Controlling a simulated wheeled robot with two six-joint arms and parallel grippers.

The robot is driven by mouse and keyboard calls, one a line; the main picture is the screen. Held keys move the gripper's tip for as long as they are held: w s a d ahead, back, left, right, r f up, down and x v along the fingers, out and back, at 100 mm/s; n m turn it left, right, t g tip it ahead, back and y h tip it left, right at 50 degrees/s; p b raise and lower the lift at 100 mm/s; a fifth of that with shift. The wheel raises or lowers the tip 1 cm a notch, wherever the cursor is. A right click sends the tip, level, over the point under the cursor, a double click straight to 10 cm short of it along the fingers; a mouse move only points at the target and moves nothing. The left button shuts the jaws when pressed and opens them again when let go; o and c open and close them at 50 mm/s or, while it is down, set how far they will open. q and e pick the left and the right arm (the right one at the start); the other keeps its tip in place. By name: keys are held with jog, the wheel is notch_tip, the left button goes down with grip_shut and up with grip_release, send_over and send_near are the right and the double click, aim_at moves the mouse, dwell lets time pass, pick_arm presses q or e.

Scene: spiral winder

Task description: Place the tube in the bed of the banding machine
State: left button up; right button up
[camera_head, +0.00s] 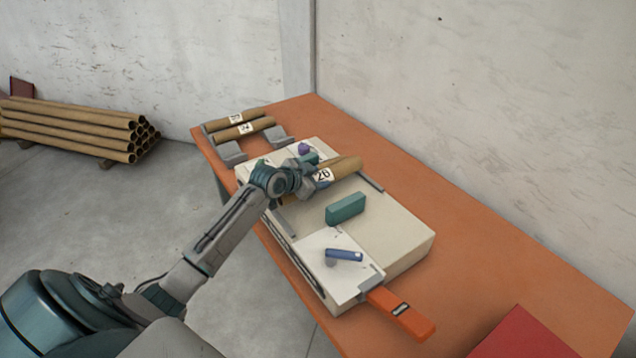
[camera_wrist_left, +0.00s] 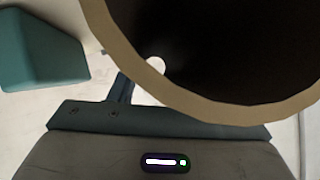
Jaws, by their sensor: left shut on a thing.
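A brown cardboard tube labelled 26 (camera_head: 345,168) lies across the cream banding machine (camera_head: 395,235), over its bed between two grey side rails. My left gripper (camera_head: 305,182) is shut on this tube and hides part of it. I cannot tell whether the tube touches the bed. In the left wrist view the tube's open end (camera_wrist_left: 205,110) fills the upper right, dark inside. The machine has teal blocks, one (camera_head: 346,208) in front of the tube and another partly hidden behind my gripper. My right gripper is not in view.
Two more labelled tubes (camera_head: 245,128) rest on grey cradles at the table's far end. A blue handle (camera_head: 344,254) and an orange lever (camera_head: 400,312) are at the machine's near end. Stacked tubes (camera_head: 75,130) lie on the floor.

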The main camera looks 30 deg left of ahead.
pick_arm(q)
jog(key=shift+w, duration=0.35)
jog(key=shift+f, duration=0.25)
notch_tip(320, 180, down, 3)
jog(key=shift+s+r+p, duration=0.1)
jog(key=shift+p, duration=0.7)
jog(key=shift+f, duration=0.2)
jog(key=o, duration=1)
jog(key=shift+r, duration=0.1)
jog(key=b+v, duration=0.1)
jog(key=v, duration=0.9)
jog(key=shift+s+a+b, duration=0.1)
jog(key=shift+b, duration=0.25)
jog(key=shift+v, duration=0.9)
